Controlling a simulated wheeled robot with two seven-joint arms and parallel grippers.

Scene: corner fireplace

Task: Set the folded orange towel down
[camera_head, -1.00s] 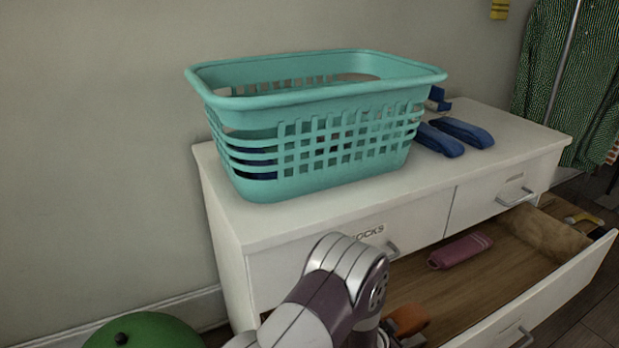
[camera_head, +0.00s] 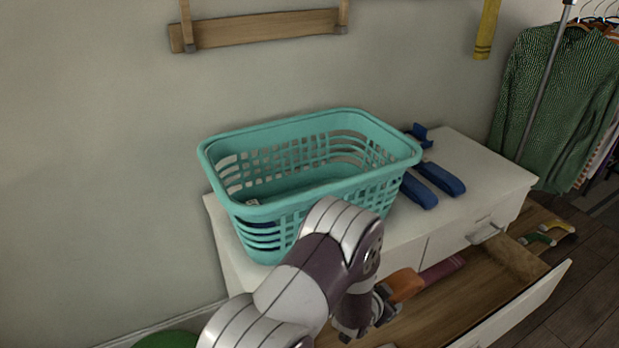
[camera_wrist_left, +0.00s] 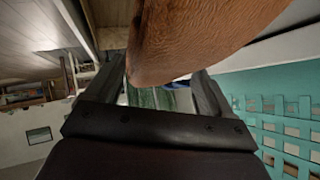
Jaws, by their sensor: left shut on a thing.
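The folded orange towel (camera_head: 403,284) is held in the jaws of my left gripper (camera_head: 384,296), above the open drawer (camera_head: 452,302) of the white dresser. In the left wrist view the towel (camera_wrist_left: 195,38) rises between the two dark fingers of the left gripper (camera_wrist_left: 160,85). In the head view my arm hides part of the gripper, the drawer and the dresser front. A pink folded piece (camera_head: 440,270) lies in the drawer, partly covered by the orange towel in the picture. My right gripper is not in view.
A teal laundry basket (camera_head: 390,180) stands on the dresser top (camera_head: 480,170), with blue folded pieces (camera_head: 442,178) to its right. Green clothing (camera_head: 555,95) hangs at the right. The drawer's middle floor is bare.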

